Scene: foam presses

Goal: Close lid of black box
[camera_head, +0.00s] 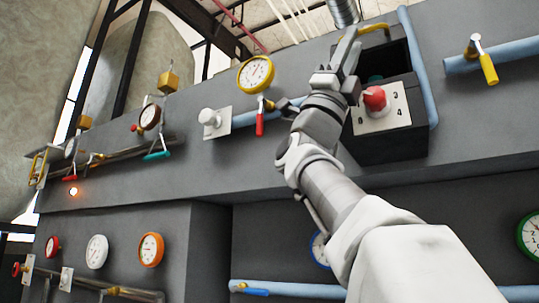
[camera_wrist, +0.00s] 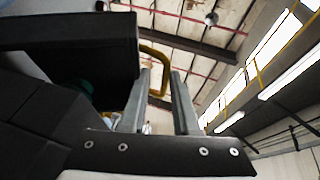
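The black box (camera_head: 392,148) is set in the grey wall panel at the upper right of the head view. Its opening shows, with something teal (camera_head: 376,78) inside. A yellow handle (camera_head: 374,28) is at the top of the box; in the wrist view the yellow handle (camera_wrist: 157,52) joins a black slab (camera_wrist: 70,32), which looks like the lid, raised off the box. My gripper (camera_head: 352,42) is beside the handle. In the wrist view my gripper (camera_wrist: 160,95) has its fingers apart, with the handle close beyond them. I cannot tell whether they touch it.
A red knob (camera_head: 375,98) on a light plate sits at the box's front, close to my wrist. A blue pipe (camera_head: 416,70) runs down the box's right side. A yellow gauge (camera_head: 256,74) and red-handled valve (camera_head: 260,122) are left of my arm.

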